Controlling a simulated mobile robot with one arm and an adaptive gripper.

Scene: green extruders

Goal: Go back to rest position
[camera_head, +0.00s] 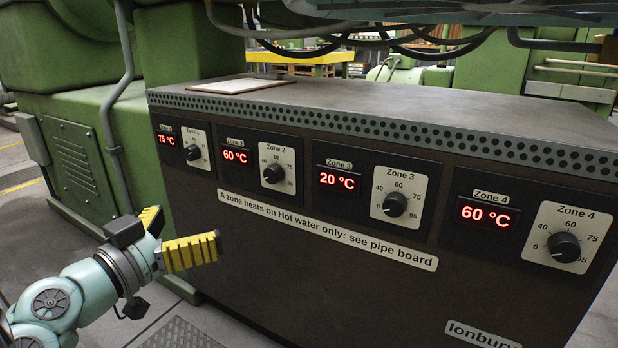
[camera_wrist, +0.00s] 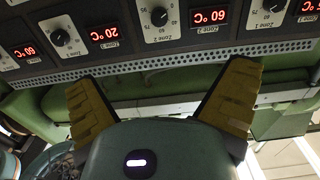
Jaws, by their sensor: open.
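My gripper (camera_head: 188,229) is at the lower left in the head view, in front of the panel's left end. Its two yellow ribbed fingers are spread apart, with nothing between them. They also show spread in the wrist view (camera_wrist: 161,76), where the panel appears upside down. The dark control panel (camera_head: 330,285) carries the Zone 1 knob (camera_head: 193,153), Zone 2 knob (camera_head: 273,173), Zone 3 knob (camera_head: 395,204) and Zone 4 knob (camera_head: 564,247). Their red displays read 75, 60, 20 and 60 °C. The gripper appears clear of every knob.
A label strip (camera_head: 325,228) about hot water runs below the knobs. A pale board (camera_head: 240,85) lies on the cabinet top. A green machine body (camera_head: 75,100) with a grey pipe (camera_head: 112,130) stands at the left. Open floor (camera_head: 35,250) shows at the lower left.

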